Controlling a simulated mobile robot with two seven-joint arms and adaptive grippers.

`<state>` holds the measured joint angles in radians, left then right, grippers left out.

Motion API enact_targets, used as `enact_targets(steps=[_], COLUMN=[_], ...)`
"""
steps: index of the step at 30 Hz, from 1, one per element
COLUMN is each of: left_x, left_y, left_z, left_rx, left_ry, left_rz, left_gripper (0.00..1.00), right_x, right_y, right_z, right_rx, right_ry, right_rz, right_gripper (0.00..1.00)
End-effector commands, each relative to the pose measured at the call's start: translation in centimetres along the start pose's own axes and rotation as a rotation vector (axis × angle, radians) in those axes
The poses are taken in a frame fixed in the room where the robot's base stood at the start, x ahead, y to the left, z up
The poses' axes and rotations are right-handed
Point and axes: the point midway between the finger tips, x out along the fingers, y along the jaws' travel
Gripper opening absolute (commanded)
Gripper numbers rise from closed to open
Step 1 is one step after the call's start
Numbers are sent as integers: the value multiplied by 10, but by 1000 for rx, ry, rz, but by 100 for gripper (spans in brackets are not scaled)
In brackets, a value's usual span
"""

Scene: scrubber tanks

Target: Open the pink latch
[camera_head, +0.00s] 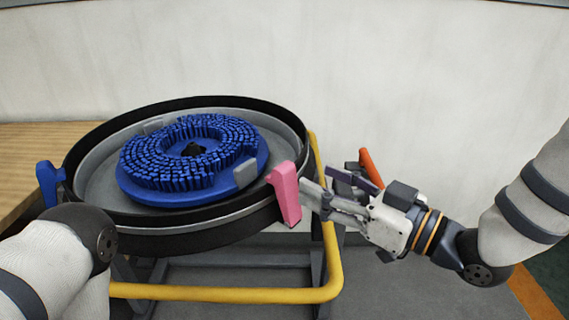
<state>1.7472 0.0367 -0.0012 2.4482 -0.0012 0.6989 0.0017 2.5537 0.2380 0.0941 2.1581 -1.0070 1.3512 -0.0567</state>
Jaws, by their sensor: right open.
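The pink latch (286,193) sits on the right side of the round tank's dark rim (190,224), with its top over the rim and its body hanging down the outside. My right gripper (318,197) is open, just right of the latch, with its fingers pointing left towards it. I cannot tell whether a fingertip touches the latch. My left arm enters at the lower left, but its gripper is not in the picture.
A blue brush disc (190,160) lies inside the tank. A blue latch (48,184) is on the tank's left side. A yellow rail (225,294) runs around the stand. A wooden surface (40,145) is at the left; an orange-red part (371,168) is behind my right gripper.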

Motion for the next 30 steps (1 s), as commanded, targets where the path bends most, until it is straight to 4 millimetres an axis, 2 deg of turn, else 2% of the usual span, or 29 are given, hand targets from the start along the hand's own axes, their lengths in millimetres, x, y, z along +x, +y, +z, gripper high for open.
enact_targets(steps=[3,9,14,21,23,28,30], left_x=[4,7,8,7,7,7,7], left_y=[0,0,0,0,0,0,0], left_z=[2,3,3,3,3,3,3], left_rx=[0,0,0,0,0,0,0], left_ry=[-9,-16,-18,-18,-18,-18,-18], left_rz=[0,-1,-1,-1,-1,-1,-1], left_gripper=[50,50,50,50,50,50,50], right_x=[32,74,88,90,90,89,89], right_y=[-1,0,0,0,0,0,0], right_z=[3,3,3,2,2,2,2], right_rx=[0,1,3,3,3,3,3], right_ry=[-4,-4,-5,-5,-5,-5,-5], right_rz=[-4,0,1,2,2,2,2], right_gripper=[52,52,52,52,40,2,0])
